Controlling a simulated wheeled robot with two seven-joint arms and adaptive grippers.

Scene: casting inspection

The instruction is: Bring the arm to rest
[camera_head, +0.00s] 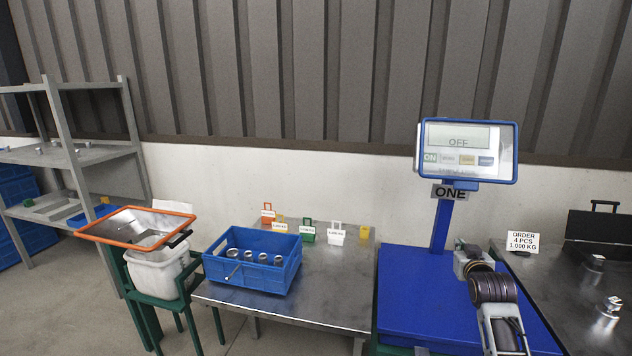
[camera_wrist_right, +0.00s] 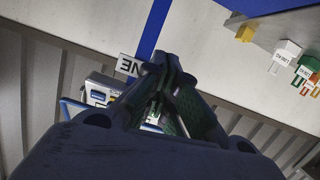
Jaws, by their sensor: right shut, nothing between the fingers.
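My right arm (camera_head: 493,290) reaches in from the lower right over the blue scale platform (camera_head: 410,285). My right gripper (camera_head: 463,247) is at its far end, near the foot of the scale's post. In the right wrist view the fingers of the right gripper (camera_wrist_right: 165,62) come together at the tips, shut with nothing between them. The scale's "ONE" label (camera_wrist_right: 130,67) shows just beside the fingertips in that view. My left gripper is not in view.
The scale display (camera_head: 467,150) reads OFF. A blue crate (camera_head: 245,300) with several metal cylinders stands on the steel table. An orange-rimmed tray (camera_head: 100,237) is at left. At right are an order card (camera_head: 522,241), a black case (camera_head: 600,228) and metal castings (camera_head: 610,306).

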